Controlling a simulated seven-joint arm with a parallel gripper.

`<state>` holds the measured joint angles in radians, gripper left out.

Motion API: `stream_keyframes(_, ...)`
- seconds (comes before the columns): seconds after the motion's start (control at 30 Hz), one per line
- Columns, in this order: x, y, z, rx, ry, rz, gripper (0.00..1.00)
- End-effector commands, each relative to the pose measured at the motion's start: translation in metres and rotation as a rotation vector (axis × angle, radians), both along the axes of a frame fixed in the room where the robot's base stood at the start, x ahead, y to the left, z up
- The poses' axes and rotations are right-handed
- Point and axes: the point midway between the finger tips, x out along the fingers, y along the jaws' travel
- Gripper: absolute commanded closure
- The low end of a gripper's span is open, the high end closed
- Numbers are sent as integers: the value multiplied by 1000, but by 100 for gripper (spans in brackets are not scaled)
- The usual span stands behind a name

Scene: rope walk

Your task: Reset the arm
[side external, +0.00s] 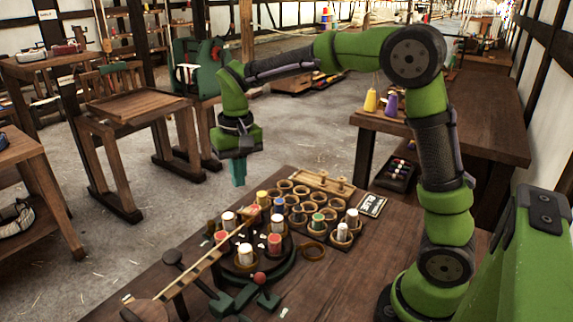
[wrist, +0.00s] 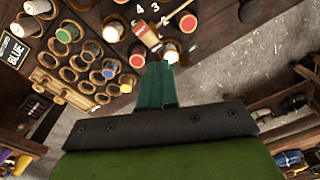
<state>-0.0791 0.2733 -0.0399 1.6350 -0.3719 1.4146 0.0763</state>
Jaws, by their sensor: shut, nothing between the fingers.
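My gripper (side external: 238,172) hangs from my green arm above the far left edge of the wooden table. Its teal fingers are shut and empty, pointing down. In the wrist view the shut fingers (wrist: 155,84) reach over the table edge near a round dark stand (side external: 260,262). My fingers look apart from everything below.
A rack of round holders (side external: 300,190) with some coloured bobbins stands behind the stand. A sign reading "BLUE" (side external: 372,205) lies at its right. Open floor lies beyond the table.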

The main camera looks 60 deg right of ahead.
Motion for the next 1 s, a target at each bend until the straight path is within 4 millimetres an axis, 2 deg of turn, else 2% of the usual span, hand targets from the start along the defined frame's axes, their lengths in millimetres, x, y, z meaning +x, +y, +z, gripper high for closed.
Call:
stream_keyframes(0.3, -90, 8, 27, 89, -260, 88, 100)
stream_keyframes(0.5, -148, 10, 32, 117, -446, 101, 100)
stream_keyframes(0.6, -167, 11, 32, 123, -513, 98, 100)
stream_keyframes(0.73, -182, 11, 36, 127, -566, 91, 100)
stream_keyframes(1.0, -184, 9, 44, 124, -600, 88, 100)
